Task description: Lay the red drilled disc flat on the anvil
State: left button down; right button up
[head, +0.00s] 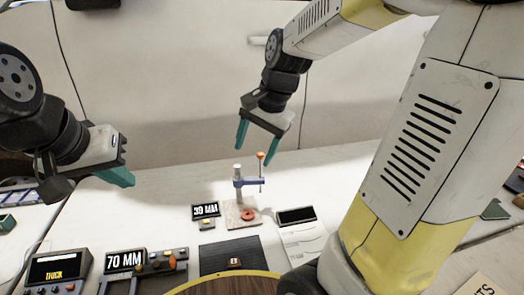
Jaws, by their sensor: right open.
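The red drilled disc (249,215) appears to lie flat on the pale square base plate (234,222) of a small gauge stand, which looks like the anvil. The stand has a pale post and a blue arm (250,182) with an orange-topped vertical rod above the plate. My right gripper (256,146) is open and empty, fingers pointing down, above and behind the stand and apart from the disc. My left gripper (117,178) is at the left, seen side-on with its teal fingers overlapping. Its opening cannot be made out, and no object shows in it.
A "39 MM" display (205,210) stands left of the plate and a dark-screened device (296,215) right of it. A black mat (221,258) lies in front. A "70 MM" display (125,261) and a "TRUCK" console (58,270) stand at front left. White table behind the stand is clear.

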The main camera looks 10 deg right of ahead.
jog(key=s+d+r+n+t, duration=0.1)
jog(key=s+r+n+t, duration=0.2)
jog(key=s+n, duration=0.5)
jog(key=s+r, duration=0.1)
jog(key=s, duration=0.2)
jog(key=shift+s+d+n+t, duration=0.25)
jog(key=shift+s+n+t, duration=0.05)
jog(key=shift+r, duration=0.15)
